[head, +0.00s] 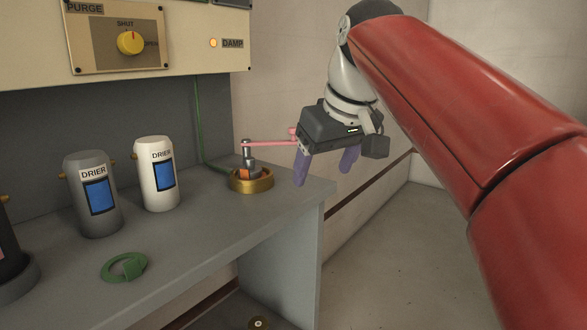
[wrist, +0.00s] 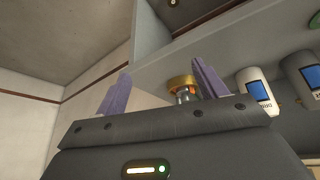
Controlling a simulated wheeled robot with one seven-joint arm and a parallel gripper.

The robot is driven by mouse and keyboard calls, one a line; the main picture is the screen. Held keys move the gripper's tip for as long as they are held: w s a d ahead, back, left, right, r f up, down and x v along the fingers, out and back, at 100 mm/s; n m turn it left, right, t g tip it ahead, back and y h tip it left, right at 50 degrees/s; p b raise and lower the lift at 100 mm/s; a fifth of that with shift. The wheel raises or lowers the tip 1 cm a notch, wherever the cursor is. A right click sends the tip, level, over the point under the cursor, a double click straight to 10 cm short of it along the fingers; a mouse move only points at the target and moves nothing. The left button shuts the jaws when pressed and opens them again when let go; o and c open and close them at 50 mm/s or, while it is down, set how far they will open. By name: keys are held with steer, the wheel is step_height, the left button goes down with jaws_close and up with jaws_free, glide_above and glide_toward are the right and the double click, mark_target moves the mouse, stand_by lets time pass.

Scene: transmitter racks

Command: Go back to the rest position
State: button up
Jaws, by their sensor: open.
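My gripper (head: 324,168) is open, with its two purple fingers pointing down beside the right end of the grey bench (head: 220,215). Nothing is between the fingers. In the wrist view the fingers of my gripper (wrist: 160,92) stand apart, and a brass ring fitting (wrist: 181,82) shows behind them. In the head view the brass fitting (head: 251,181) sits on the bench near its right end, with a grey stem and a pink lever (head: 270,143) reaching right towards my gripper. I cannot tell whether the lever touches it.
A white drier canister (head: 157,185) and a grey drier canister (head: 92,205) stand on the bench, with a green ring (head: 124,267) in front. A panel with a yellow knob (head: 131,43) at SHUT and a lit DAMP lamp (head: 213,43) hangs above. The floor (head: 400,265) at right is clear.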

steer(key=s+d+f+m, duration=0.2)
steer(key=s+f, duration=0.4)
steer(key=f, duration=0.3)
steer(key=s+d+f+m+h, duration=0.1)
steer(key=s+d+f+m, duration=0.1)
steer(key=s+d+f, duration=0.3)
steer(key=s+d+f+m+h, duration=0.1)
steer(key=s+d+f+m, duration=0.1)
steer(key=s+f, duration=0.5)
step_height(320, 180, down, 6)
steer(key=shift+d+r+t, duration=0.15)
steer(key=shift+d+t, duration=0.15)
steer(key=shift+d, duration=0.4)
steer(key=shift+s, duration=0.1)
steer(key=shift+c, duration=0.4)
